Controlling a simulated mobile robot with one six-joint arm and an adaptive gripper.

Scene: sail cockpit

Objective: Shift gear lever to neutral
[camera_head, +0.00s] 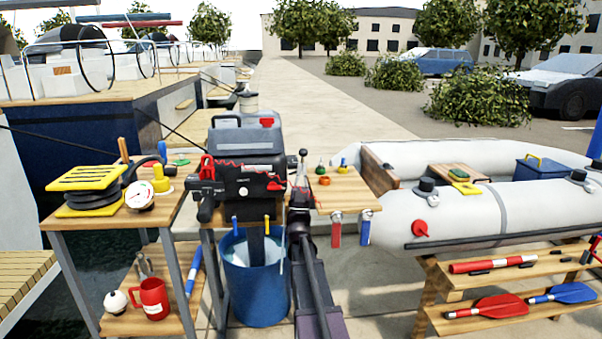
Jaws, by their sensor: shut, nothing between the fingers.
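An outboard motor (244,138) with a grey cowl and black front stands clamped over a blue bucket. A thin upright lever with a dark round knob (303,153) rises at its right side. It looks like the gear lever, but its lower end is hidden and its setting cannot be read. My dark arm reaches up from the bottom centre. My gripper (299,194) is at its far end, just right of the motor and below the knob. It is shut and empty. Its fingers are small and dark, and I cannot tell whether they touch the lever.
A blue bucket (256,283) stands under the motor. A small wooden board (347,188) is close right of my gripper. A grey inflatable boat (460,209) and a paddle shelf (500,283) fill the right.

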